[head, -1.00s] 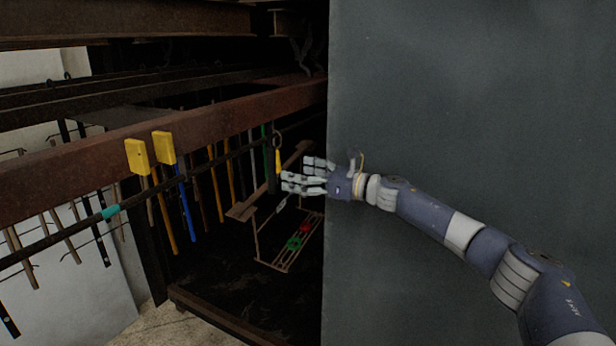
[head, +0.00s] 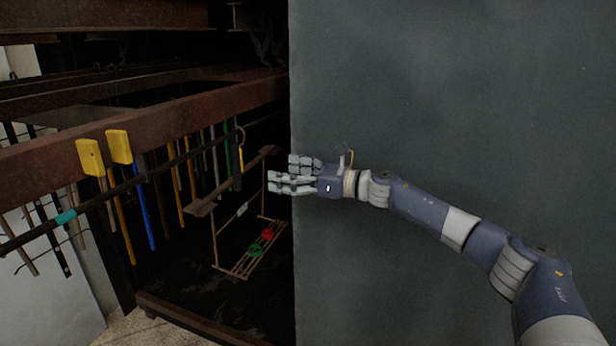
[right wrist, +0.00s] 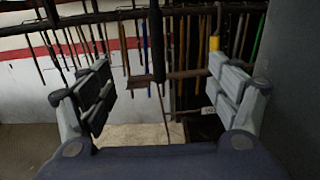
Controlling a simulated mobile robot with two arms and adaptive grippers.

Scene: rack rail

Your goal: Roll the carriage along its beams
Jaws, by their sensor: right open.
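Rust-brown beams (head: 160,128) run across the left half of the head view, with a darker beam (head: 120,20) above. I cannot tell for certain which part is the carriage. A dark upright handle (head: 237,172) hangs below a ring at the rack's right part. A dark vertical bar (right wrist: 156,45) stands between my fingers in the right wrist view, beyond their tips. My right gripper (head: 279,175) is open and empty, fingers pointing left, at the grey panel's left edge. It also shows in the right wrist view (right wrist: 158,82). My left gripper is out of view.
A large grey panel (head: 450,90) fills the right side, behind my right arm. Yellow-headed tools (head: 90,157) and other long tools hang from a dark rail (head: 110,190). A hanging wooden frame (head: 232,272) holds red and green pieces. A low ledge (head: 190,315) lies below.

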